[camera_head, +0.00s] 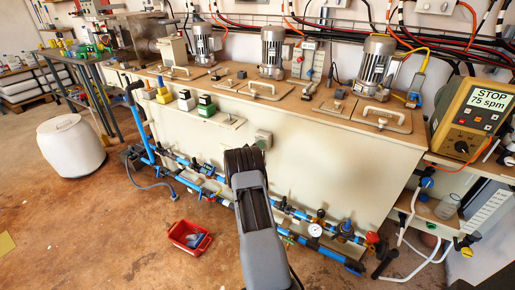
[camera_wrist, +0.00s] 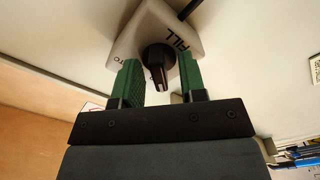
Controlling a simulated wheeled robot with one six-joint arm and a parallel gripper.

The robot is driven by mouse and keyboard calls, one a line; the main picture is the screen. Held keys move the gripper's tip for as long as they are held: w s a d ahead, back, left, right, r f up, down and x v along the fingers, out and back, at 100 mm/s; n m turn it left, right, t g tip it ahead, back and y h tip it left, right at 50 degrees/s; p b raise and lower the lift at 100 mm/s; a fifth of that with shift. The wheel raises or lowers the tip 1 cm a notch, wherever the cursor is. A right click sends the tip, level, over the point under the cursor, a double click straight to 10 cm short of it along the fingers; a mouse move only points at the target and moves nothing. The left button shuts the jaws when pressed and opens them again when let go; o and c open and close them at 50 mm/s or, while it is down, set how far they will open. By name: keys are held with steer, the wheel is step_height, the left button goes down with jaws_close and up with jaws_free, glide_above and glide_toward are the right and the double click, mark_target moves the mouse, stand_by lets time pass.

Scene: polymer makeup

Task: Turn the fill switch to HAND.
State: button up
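The fill switch is a pale box (camera_wrist: 150,32) with the word FILL on its face and a black knob (camera_wrist: 158,62) standing out from it. In the head view the switch box (camera_head: 264,139) is on the front of the long pale tank, just above my arm's end. My gripper (camera_wrist: 160,72) has two green fingers, open, one on each side of the knob, with gaps visible between. The knob's handle points toward the gripper's black palm. Letters "TO" show at the box's left edge; I see no HAND marking. My arm hides the gripper in the head view.
The tank (camera_head: 330,165) carries several motors on its top. Blue pipes with valves and a gauge (camera_head: 315,231) run low along its front. A red bin (camera_head: 189,237) stands on the floor, and a white drum (camera_head: 70,145) at left. Floor at lower left is mostly clear.

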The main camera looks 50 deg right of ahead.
steer(key=p+v, duration=0.2)
steer(key=v, duration=1.1)
steer(key=shift+a, duration=0.4)
steer(key=shift+f, duration=0.1)
